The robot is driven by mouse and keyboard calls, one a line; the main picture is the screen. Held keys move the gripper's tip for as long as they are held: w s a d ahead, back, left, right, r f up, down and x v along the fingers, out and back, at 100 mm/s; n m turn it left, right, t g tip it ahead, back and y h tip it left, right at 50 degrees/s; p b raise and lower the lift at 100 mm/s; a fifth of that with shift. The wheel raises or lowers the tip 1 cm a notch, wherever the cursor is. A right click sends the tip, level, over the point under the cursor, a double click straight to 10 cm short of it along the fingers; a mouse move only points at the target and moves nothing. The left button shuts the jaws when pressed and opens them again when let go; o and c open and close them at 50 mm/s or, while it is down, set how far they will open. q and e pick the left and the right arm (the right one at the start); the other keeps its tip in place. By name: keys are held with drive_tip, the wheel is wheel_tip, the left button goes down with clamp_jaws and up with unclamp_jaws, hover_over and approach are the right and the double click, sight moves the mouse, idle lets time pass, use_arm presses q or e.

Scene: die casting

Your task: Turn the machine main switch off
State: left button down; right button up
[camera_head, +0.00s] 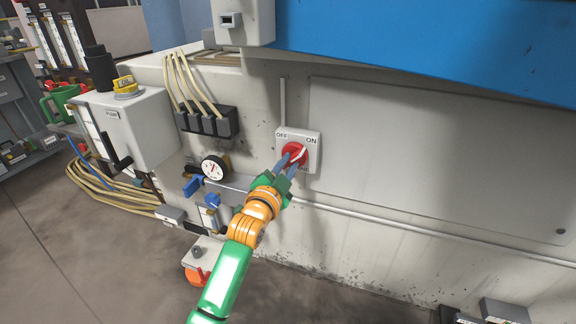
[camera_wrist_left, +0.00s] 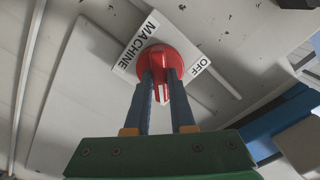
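The main switch is a red rotary knob (camera_head: 293,154) on a white plate (camera_head: 312,138) marked OFF at left and ON at right, fixed to the machine's pale side wall. The knob's white pointer line aims up right, toward ON. My left gripper (camera_head: 290,161) reaches up to the knob from below. In the left wrist view, its two blue fingers (camera_wrist_left: 161,95) stand close on both sides of the red and white knob handle (camera_wrist_left: 161,88) and look shut on it. The red knob disc (camera_wrist_left: 160,60) shows behind them. My right gripper is not in view.
A pressure gauge (camera_head: 214,168) and blue valve handles are left of my left arm. A grey box (camera_head: 135,125) with a yellow-ringed button stands further left. A pipe (camera_head: 400,225) runs along the wall. A blue panel (camera_head: 430,45) overhangs above. The wall right of the switch is clear.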

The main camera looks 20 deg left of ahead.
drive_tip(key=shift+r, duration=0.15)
use_arm(q)
drive_tip(key=shift+n+p, duration=0.3)
drive_tip(key=shift+p, duration=0.1)
drive_tip(key=shift+r+n+p, duration=0.15)
drive_tip(key=shift+n+p, duration=0.45)
drive_tip(key=shift+p, duration=0.05)
drive_tip(key=n+p, duration=0.4)
drive_tip(key=n, duration=0.1)
drive_tip(key=n+p, duration=0.1)
drive_tip(key=n, duration=0.2)
drive_tip(key=n+p, duration=0.1)
drive_tip(key=n, duration=0.1)
drive_tip(key=shift+n, duration=0.4)
drive_tip(key=n, duration=0.3)
drive_tip(key=shift+n+p, duration=0.4)
drive_tip(key=shift+f+n, duration=0.2)
drive_tip(key=shift+n, duration=0.5)
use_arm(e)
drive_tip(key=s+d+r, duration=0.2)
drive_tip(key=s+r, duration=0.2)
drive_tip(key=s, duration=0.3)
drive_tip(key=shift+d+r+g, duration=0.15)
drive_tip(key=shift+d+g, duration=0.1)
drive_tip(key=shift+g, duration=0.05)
